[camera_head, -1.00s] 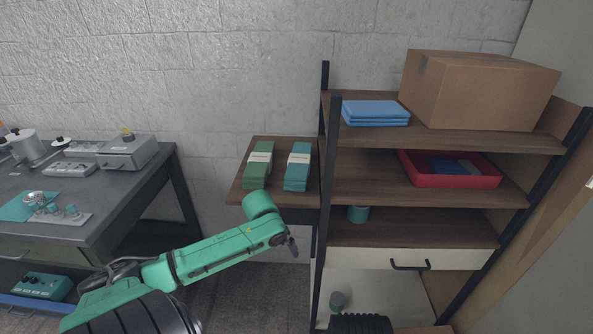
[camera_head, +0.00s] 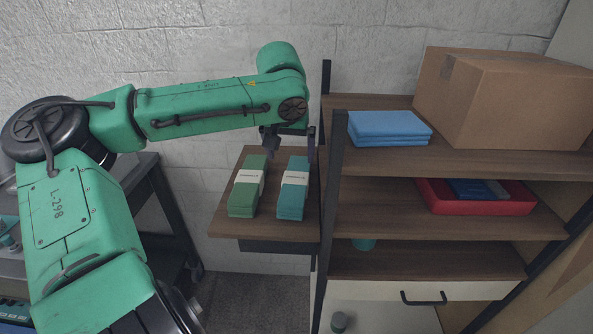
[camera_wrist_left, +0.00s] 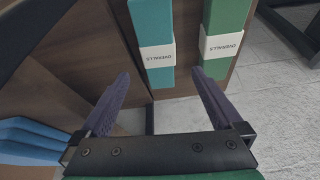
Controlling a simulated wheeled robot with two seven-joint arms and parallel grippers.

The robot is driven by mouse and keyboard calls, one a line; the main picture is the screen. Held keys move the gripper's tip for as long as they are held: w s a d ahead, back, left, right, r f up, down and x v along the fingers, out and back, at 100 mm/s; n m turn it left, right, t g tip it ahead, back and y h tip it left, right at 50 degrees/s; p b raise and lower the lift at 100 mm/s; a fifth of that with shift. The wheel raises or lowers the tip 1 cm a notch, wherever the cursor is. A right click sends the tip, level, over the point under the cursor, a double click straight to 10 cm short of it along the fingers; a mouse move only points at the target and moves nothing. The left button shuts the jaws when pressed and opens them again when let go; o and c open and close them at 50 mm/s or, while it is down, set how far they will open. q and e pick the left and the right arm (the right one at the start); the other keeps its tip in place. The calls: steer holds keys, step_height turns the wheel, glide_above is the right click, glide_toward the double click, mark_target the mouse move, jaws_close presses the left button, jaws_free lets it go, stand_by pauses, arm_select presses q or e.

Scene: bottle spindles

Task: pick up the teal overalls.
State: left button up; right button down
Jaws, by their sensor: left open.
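The teal overalls (camera_head: 291,200) are a folded stack with a white paper band, lying on the small wooden side shelf (camera_head: 268,229). A green banded stack (camera_head: 244,200) lies just to their left. My left gripper (camera_head: 288,146) is above the far end of the side shelf, pointing down, open and empty. In the left wrist view the teal overalls (camera_wrist_left: 153,72) show beyond the open fingers (camera_wrist_left: 160,95), with the green stack (camera_wrist_left: 216,70) to their right. The fingers are apart from both stacks. My right gripper is not in view.
A shelf unit stands right of the side shelf, with a black post (camera_head: 329,190) close to the teal stack. It holds folded blue cloths (camera_head: 389,126), a cardboard box (camera_head: 500,100) and a red tray (camera_head: 475,207). A grey table (camera_head: 150,185) is partly hidden behind my arm.

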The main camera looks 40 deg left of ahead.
arm_select(q)
steer(key=w, duration=0.1)
glide_above(296, 177)
steer(key=s+d, duration=0.2)
steer(key=s, duration=0.1)
steer(key=f, duration=0.6)
steer(key=shift+w+a, duration=0.1)
steer(key=shift+a, duration=0.15)
steer(key=x, duration=0.6)
steer(key=shift+w+a+f, duration=0.1)
steer(key=shift+w+f, duration=0.1)
steer(key=shift+w, duration=0.15)
steer(key=shift+w+f, duration=0.1)
steer(key=shift+f, duration=0.05)
steer(key=shift+c, duration=0.6)
steer(key=c, duration=1)
steer(key=shift+c, duration=1)
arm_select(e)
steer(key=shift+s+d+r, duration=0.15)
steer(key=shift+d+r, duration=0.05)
